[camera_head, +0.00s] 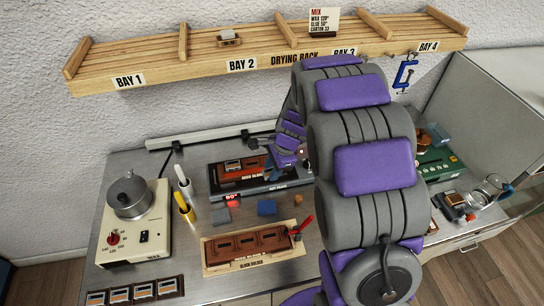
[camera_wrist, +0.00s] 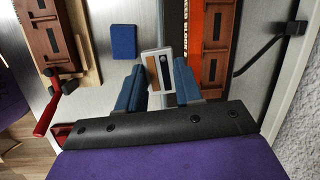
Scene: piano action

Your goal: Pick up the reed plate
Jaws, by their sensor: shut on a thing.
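My gripper (camera_wrist: 157,88) shows in the wrist view with its two blue fingers closed on a small pale reed plate (camera_wrist: 154,66). The plate has an orange-brown stripe and a dark slot, and it sticks out beyond the fingertips. In the head view my gripper (camera_head: 288,152) is over the right part of the reed block, partly behind my arm, and I cannot make out the held plate there. The reed block (camera_wrist: 211,42) lies just right of the plate in the wrist view. Several similar plates (camera_head: 144,289) sit in a row at the bench's front left.
The block holder (camera_head: 218,261) with a red-handled clamp (camera_head: 300,228) is at the front. A wax pot heater (camera_head: 130,230) stands left. The drying rack (camera_head: 200,66) hangs above. My arm hides the right middle.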

